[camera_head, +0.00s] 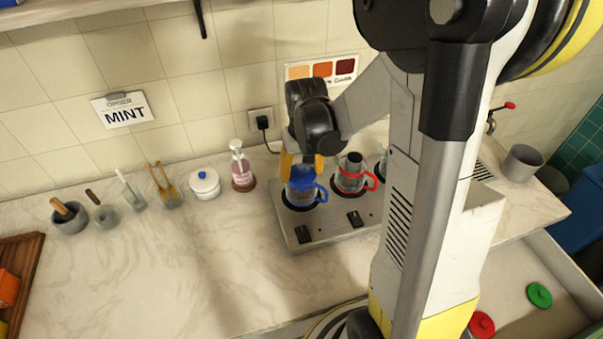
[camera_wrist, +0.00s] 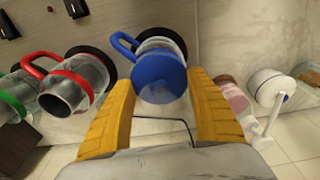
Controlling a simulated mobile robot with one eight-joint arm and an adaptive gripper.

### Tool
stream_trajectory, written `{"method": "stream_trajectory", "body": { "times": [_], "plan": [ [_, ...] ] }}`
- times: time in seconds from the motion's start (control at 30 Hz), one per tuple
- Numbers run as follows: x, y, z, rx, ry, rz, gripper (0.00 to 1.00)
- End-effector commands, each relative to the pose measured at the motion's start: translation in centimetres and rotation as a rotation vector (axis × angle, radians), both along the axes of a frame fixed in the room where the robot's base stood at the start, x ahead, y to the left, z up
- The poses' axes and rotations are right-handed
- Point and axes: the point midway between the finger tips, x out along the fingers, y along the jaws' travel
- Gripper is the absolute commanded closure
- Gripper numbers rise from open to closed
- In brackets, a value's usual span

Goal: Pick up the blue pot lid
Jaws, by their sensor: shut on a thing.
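The blue pot lid (camera_wrist: 158,76) is a round disc between the yellow fingertips of my gripper (camera_wrist: 161,82) in the wrist view. My gripper is shut on it. In the head view, my gripper (camera_head: 302,162) comes down from above onto the blue lid (camera_head: 301,177). The glass pot with the blue handle (camera_head: 321,193) stands on the left burner, right beneath. The lid hides most of the pot in the wrist view, where the blue handle (camera_wrist: 122,44) shows. I cannot tell whether the lid touches the pot's rim.
A red-handled pot (camera_head: 351,172) without a lid stands just right on the same stove (camera_head: 340,229). A pink bottle (camera_head: 242,172) and white lidded jar (camera_head: 205,184) stand left. Red (camera_head: 481,324) and green (camera_head: 539,294) lids lie in the open drawer.

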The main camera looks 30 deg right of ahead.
Motion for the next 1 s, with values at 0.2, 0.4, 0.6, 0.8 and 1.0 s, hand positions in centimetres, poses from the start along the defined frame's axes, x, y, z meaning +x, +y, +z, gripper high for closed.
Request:
{"method": "stream_trajectory", "body": {
  "times": [0.2, 0.4, 0.6, 0.8, 1.0],
  "plan": [
    [0.0, 0.0, 0.5, 0.000, 0.000, 0.000, 0.57],
    [-0.1, 0.0, 3.1, 0.000, 0.000, 0.000, 0.57],
    [-2.8, -1.3, 6.1, 0.001, 0.000, -0.005, 0.57],
    [-6.6, -3.1, 8.6, 0.001, 0.000, -0.005, 0.57],
    [-9.4, -4.4, 10.3, 0.001, 0.001, -0.003, 0.57]
  ]
}}
